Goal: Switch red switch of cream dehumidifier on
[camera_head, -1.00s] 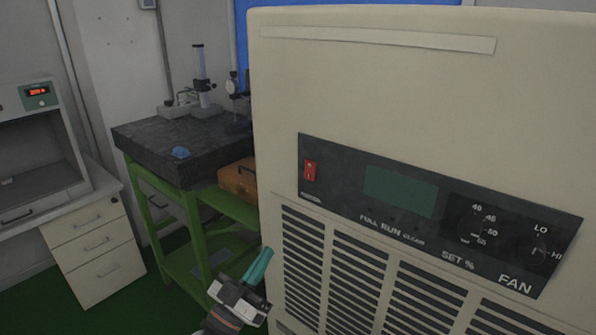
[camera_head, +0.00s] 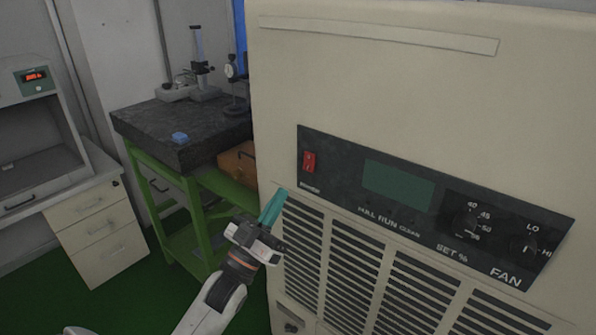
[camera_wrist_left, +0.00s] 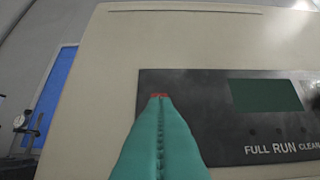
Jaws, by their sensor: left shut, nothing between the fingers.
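The cream dehumidifier (camera_head: 400,90) fills the right of the head view. Its dark control panel (camera_head: 340,195) carries the red switch (camera_head: 309,162) at the left end. My left gripper (camera_head: 273,207), with teal fingers, is shut and empty, below and left of the switch in the head view. In the left wrist view the shut fingertips (camera_wrist_left: 160,97) cover most of the red switch (camera_wrist_left: 159,95), with only its top edge showing. I cannot tell whether they touch it. My right gripper is not in view.
A dark stone slab on a green stand (camera_head: 175,140) is at the left, with measuring stands (camera_head: 200,75) on it. An orange-brown box (camera_head: 238,163) is on the stand below. White drawers (camera_head: 98,235) are further left. Green floor lies between.

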